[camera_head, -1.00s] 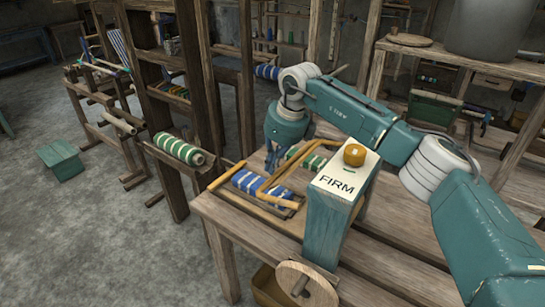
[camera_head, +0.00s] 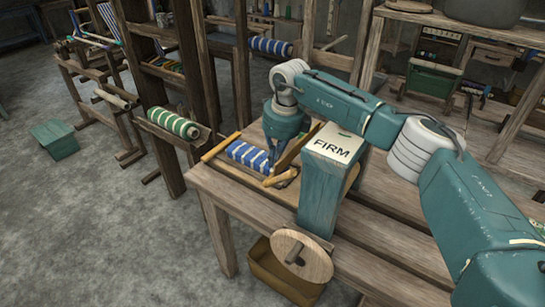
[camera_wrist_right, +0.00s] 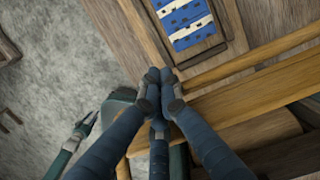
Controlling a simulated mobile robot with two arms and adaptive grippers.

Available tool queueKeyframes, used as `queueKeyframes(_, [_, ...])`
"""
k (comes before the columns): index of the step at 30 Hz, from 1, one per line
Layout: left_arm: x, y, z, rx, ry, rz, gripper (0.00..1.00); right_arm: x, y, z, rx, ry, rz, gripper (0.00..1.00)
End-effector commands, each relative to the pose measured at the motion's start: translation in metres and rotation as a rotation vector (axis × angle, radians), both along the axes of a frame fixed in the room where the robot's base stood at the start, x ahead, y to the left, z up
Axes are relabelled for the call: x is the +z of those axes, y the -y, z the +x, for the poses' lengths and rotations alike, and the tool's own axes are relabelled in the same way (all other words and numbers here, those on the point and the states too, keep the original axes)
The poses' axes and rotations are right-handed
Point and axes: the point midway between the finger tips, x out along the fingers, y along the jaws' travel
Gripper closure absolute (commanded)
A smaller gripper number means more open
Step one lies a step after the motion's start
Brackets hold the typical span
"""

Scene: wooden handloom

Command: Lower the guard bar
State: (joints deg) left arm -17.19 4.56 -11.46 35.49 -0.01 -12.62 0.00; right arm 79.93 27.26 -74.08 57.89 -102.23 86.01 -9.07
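A blue-and-white striped roll (camera_head: 248,155) lies in a wooden tray on the bench; it also shows in the right wrist view (camera_wrist_right: 188,20). Yellow-brown bars lie beside it: a short one (camera_head: 281,178) at the near end and a longer one (camera_head: 299,145) on the right. I cannot tell which is the guard bar. My right gripper (camera_head: 272,168) points down between roll and bars. In the wrist view its fingertips (camera_wrist_right: 161,77) are together beside a long bar (camera_wrist_right: 250,92), with nothing visible between them. A teal pronged part at lower left may be my left gripper (camera_wrist_right: 82,130).
A teal post marked FIRM (camera_head: 322,185) stands close right of the bars. A wooden wheel (camera_head: 300,256) and a brown bin (camera_head: 275,272) are at the bench front. A green-striped roll (camera_head: 174,123) lies left on the frame. Floor at left is mostly clear.

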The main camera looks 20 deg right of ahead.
Motion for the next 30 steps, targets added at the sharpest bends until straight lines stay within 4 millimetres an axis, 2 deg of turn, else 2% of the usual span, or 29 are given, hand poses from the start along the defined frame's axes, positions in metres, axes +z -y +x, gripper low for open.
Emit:
queueKeyframes(7, [-0.006, 0.0, 0.0, 0.0, 0.0, 0.0, 0.6, -0.009, 0.002, -0.004, 0.001, -0.002, -0.001, 1.0])
queueKeyframes(23, [-0.006, 0.0, 0.0, 0.0, 0.001, 0.0, 0.6, -0.01, 0.003, -0.004, 0.0, -0.002, 0.0, 1.0])
queueKeyframes(30, [0.002, 0.001, -0.001, 0.0, -0.001, -0.001, 0.6, 0.002, 0.001, -0.004, 0.0, 0.0, 0.0, 1.0])
